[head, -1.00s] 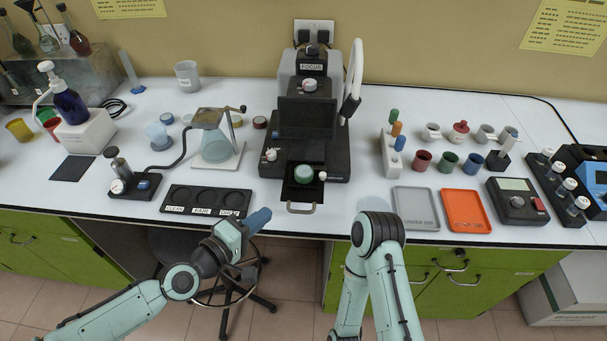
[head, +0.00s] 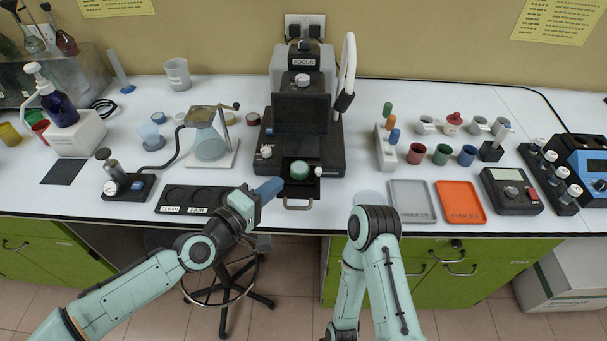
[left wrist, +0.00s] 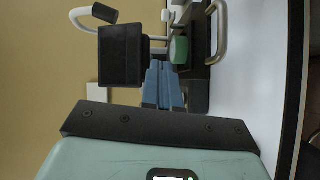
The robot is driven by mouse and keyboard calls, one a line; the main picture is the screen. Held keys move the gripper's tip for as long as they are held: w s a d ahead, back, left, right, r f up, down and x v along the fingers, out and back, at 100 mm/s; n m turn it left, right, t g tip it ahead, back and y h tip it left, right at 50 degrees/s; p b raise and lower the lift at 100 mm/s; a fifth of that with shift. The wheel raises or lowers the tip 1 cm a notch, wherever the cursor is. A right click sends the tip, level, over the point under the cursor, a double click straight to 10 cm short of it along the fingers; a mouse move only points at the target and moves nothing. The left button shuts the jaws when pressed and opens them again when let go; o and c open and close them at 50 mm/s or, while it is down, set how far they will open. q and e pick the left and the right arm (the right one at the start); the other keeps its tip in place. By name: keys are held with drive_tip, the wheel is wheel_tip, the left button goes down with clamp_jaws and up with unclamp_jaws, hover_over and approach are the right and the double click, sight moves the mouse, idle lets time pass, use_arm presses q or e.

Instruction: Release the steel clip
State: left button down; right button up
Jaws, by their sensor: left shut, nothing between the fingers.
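My left gripper (head: 274,186) is shut and empty, its blue fingers pressed together just left of the front of the black microscope (head: 306,120). In the left wrist view the closed fingers (left wrist: 163,72) point toward the green round piece (left wrist: 179,50) on the microscope's front slide. That piece also shows in the head view (head: 299,170), with a small white-tipped knob (head: 318,171) at its right. I cannot make out for sure which part is the steel clip. My right gripper is out of view.
A steel pull handle (head: 298,205) sticks out at the bench's front edge. A grey tray (head: 411,203) and an orange tray (head: 462,203) lie to the right.

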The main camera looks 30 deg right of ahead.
use_arm(q)
drive_tip(key=x, duration=0.5)
drive_tip(key=shift+s+d+p, duration=0.15)
drive_tip(key=shift+d+p, duration=0.2)
drive_tip(key=shift+s+d+f, duration=0.1)
drive_tip(key=shift+s+d, duration=0.1)
drive_tip(key=shift+d, duration=0.3)
drive_tip(key=shift+s+d+f, duration=0.1)
drive_tip(key=shift+s+d, duration=0.15)
drive_tip(key=shift+d, duration=0.2)
drive_tip(key=shift+s+d+f, duration=0.1)
drive_tip(key=shift+s+d, duration=0.1)
drive_tip(key=shift+d, duration=0.3)
drive_tip(key=shift+s, duration=0.1)
